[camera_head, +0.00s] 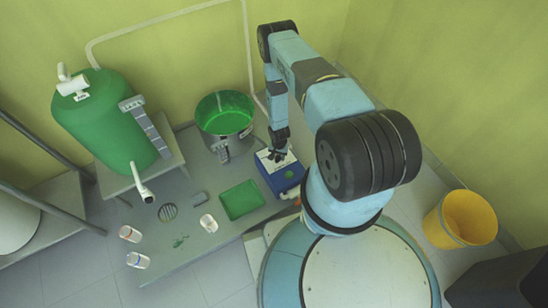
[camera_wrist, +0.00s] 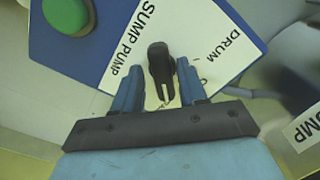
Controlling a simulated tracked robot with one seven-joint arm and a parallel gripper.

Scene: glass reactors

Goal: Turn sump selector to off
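The sump selector is a black knob (camera_wrist: 160,68) on a white plate (camera_wrist: 222,58) lettered "SUMP PUMP" and "DRUM", on top of a blue box (camera_wrist: 92,48). The box also shows in the head view (camera_head: 272,180). My gripper (camera_wrist: 160,72) is open, with one blue finger on each side of the knob. Gaps show between the knob and both fingers, so it is not gripped. The knob lies roughly in line with the fingers, between the two words. No "off" mark is visible. In the head view my gripper (camera_head: 277,156) is over the box, hiding the knob.
A green button (camera_wrist: 68,12) is on the box beside the plate. A green-lined bucket (camera_head: 226,140) stands behind the box, and a green drum (camera_head: 105,120) farther left. A green tray (camera_head: 241,199) and several small jars are on the grey bench. A yellow bin (camera_head: 460,218) stands right.

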